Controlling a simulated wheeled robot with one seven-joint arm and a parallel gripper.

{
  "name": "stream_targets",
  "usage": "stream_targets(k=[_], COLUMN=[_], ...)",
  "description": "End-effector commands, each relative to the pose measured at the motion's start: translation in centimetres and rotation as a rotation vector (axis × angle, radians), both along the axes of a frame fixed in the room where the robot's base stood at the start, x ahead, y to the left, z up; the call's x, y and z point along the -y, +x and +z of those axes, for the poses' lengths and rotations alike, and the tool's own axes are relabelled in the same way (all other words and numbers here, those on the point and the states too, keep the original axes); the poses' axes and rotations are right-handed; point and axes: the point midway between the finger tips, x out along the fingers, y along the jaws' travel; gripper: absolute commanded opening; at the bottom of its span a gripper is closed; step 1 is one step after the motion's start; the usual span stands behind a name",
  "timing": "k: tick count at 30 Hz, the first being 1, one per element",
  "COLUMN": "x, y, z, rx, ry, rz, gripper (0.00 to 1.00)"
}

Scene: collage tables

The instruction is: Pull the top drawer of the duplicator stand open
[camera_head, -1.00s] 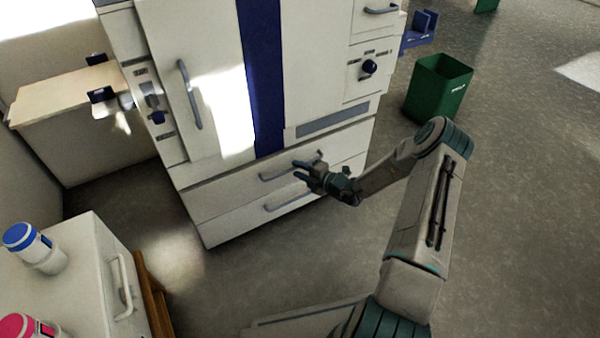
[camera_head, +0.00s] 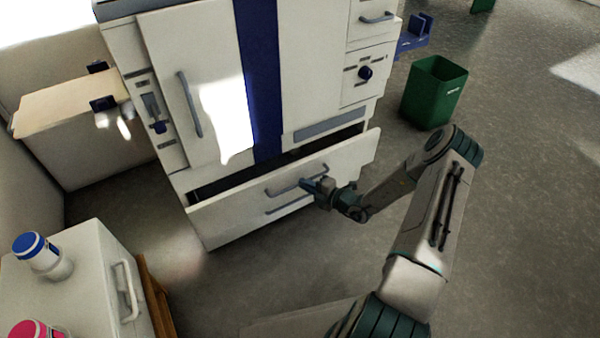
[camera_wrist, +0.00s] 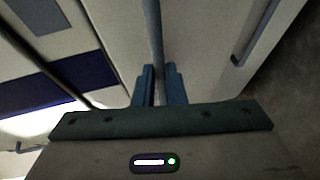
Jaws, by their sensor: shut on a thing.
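The duplicator stand is the lower part of a large white machine (camera_head: 190,65) with a dark blue stripe. Its top drawer (camera_head: 233,202) is partly open, with a dark gap showing above its front. My gripper (camera_head: 308,184) is shut on the right part of the grey bar handle (camera_head: 283,188) of this drawer. In the wrist view the two blue fingers (camera_wrist: 159,85) close around the handle bar (camera_wrist: 155,30). The lower drawer's handle (camera_head: 288,204) shows just below; that drawer's front is mostly hidden behind the top one.
A white cabinet (camera_head: 85,285) with a blue-lidded jar (camera_head: 45,255) and a pink-lidded jar (camera_head: 38,330) stands at the lower left. A green bin (camera_head: 433,92) stands on the right. The grey floor (camera_head: 235,285) in front of the drawers is clear.

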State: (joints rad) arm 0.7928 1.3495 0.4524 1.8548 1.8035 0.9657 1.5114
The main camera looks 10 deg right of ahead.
Motion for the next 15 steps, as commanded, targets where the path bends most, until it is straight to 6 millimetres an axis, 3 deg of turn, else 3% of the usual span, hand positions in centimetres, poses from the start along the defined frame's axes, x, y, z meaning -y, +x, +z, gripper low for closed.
stream_targets(k=[15], x=[4.4], y=[-13.9], z=[0.4], rx=[-0.005], ry=[0.003], rz=[-0.003], gripper=[0.00])
